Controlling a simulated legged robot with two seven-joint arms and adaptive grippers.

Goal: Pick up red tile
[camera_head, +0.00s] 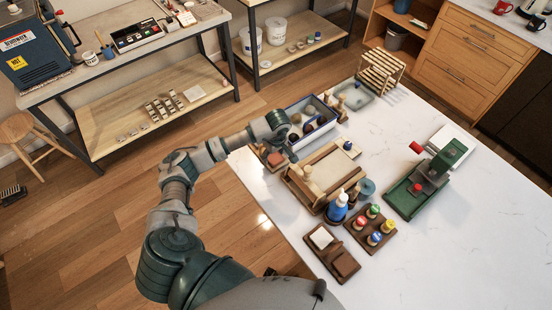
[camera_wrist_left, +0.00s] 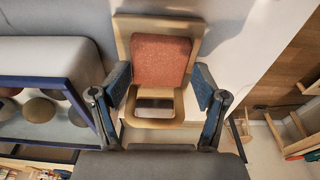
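The red tile (camera_wrist_left: 160,62) is a rough, reddish square block in a small wooden tray (camera_wrist_left: 124,50) in the left wrist view. In the head view the red tile (camera_head: 275,159) shows small at the left edge of the white table, below my left gripper (camera_head: 286,150). In the left wrist view my left gripper (camera_wrist_left: 160,82) is open, with one fingertip on each side of the tray's narrower near part. I see nothing between the fingers being gripped; contact with the tray cannot be told. My right gripper is not in view.
A blue-rimmed box of round stones (camera_head: 333,122) stands close beside the tray; it also shows in the left wrist view (camera_wrist_left: 72,73). A wooden board stand (camera_head: 300,190), blue bottle (camera_head: 337,208) and green press (camera_head: 408,203) stand on the table. The table's front right is clear.

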